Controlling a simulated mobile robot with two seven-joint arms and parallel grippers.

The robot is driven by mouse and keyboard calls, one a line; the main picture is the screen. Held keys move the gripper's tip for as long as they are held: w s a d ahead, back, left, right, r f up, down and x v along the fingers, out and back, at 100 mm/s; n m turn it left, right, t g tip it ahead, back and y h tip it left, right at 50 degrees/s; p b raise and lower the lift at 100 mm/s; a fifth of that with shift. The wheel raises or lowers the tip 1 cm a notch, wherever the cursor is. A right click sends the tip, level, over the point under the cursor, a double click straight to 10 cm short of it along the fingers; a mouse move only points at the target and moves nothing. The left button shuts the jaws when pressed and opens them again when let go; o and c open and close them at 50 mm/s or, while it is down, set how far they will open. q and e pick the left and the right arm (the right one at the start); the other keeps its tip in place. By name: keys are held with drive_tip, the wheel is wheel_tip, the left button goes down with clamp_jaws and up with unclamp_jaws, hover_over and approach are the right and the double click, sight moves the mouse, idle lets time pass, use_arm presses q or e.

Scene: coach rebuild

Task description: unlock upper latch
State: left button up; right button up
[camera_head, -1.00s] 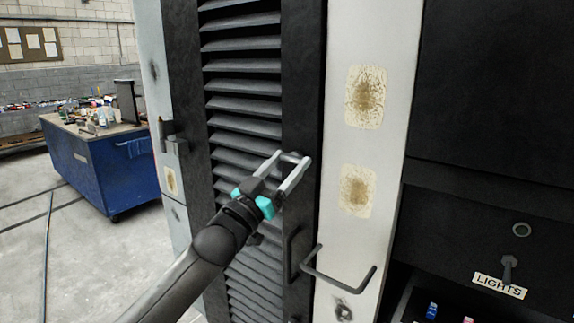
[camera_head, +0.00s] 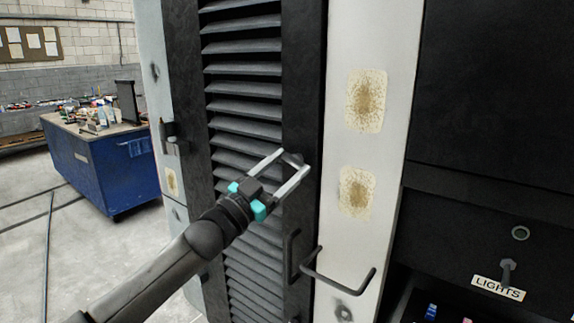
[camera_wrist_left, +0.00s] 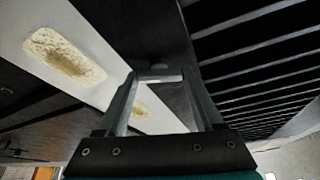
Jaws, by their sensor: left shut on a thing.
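The upper latch (camera_head: 294,158) is a small dark piece on the right edge of the black louvred door (camera_head: 302,70), mostly hidden between my fingertips. My left gripper (camera_head: 295,161) reaches it from the lower left, with its two pale fingers on either side, shut on it. In the left wrist view, a short grey bar of the latch (camera_wrist_left: 160,76) spans between the fingertips of the left gripper (camera_wrist_left: 160,82). My right gripper is not in view.
A dark panel with a LIGHTS switch (camera_head: 507,272) is at the right. A blue workbench (camera_head: 112,178) stands far left.

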use_arm(q)
drive_tip(key=m+g, duration=0.1)
drive_tip(key=m, duration=0.1)
drive_tip(key=m+g+h+p, duration=0.1)
drive_tip(key=m, duration=0.2)
drive_tip(key=shift+w+a+r+g, duration=0.1)
drive_tip(key=shift+r+g, duration=0.05)
drive_tip(key=shift+g, duration=0.15)
drive_tip(key=m+p, duration=0.1)
drive_tip(key=m, duration=0.1)
drive_tip(key=m+g+p, duration=0.1)
drive_tip(key=m, duration=0.1)
drive_tip(key=shift+r+m+g, duration=0.1)
drive_tip(key=shift+m+g, duration=0.2)
drive_tip(key=m+g+p, duration=0.1)
drive_tip(key=m, duration=0.1)
drive_tip(key=m+p, duration=0.2)
drive_tip(key=shift+a+r+m+g, duration=0.1)
drive_tip(key=shift+m+g, duration=0.2)
drive_tip(key=shift+g, duration=0.1)
drive_tip(key=shift+m+y+p, duration=0.6)
drive_tip(key=shift+m+p, duration=0.2)
drive_tip(key=shift+m, duration=0.3)
drive_tip(key=o, duration=1.4)
